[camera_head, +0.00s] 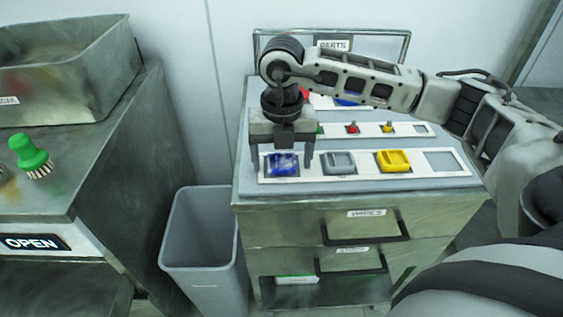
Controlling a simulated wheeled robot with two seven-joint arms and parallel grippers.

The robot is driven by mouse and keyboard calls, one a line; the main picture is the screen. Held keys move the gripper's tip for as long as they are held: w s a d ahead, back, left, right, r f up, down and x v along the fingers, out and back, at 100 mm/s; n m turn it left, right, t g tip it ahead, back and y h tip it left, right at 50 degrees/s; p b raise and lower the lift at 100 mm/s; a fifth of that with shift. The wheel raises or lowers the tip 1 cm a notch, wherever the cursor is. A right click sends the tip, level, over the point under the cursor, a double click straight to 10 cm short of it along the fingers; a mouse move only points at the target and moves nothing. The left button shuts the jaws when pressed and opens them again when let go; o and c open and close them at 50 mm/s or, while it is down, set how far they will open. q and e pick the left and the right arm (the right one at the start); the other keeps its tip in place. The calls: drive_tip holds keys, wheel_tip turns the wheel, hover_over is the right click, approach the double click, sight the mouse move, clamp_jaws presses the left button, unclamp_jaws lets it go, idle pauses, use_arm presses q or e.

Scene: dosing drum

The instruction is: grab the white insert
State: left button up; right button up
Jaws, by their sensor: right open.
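I cannot make out a clearly white insert. The front white parts strip (365,171) holds a blue insert (284,167), a grey insert (340,161) and a yellow insert (394,160). The strip's right-hand slot (440,162) looks pale and flat; I cannot tell whether anything lies in it. My right gripper (281,158) points down over the left end of the strip, open, its fingers to either side of the blue insert. I cannot tell whether they touch it. My left gripper is out of view.
A rear strip (408,129) holds small red and yellow pieces, partly behind my right arm. A grey bin (203,245) stands left of the drawer cabinet (350,215). A green-handled brush (33,157) stands on the left bench, beside a metal tub (70,75).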

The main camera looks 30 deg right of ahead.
drive_tip(key=shift+f, duration=0.2)
drive_tip(key=c, duration=1.1)
drive_tip(key=shift+o, duration=0.2)
drive_tip(key=shift+r, duration=0.1)
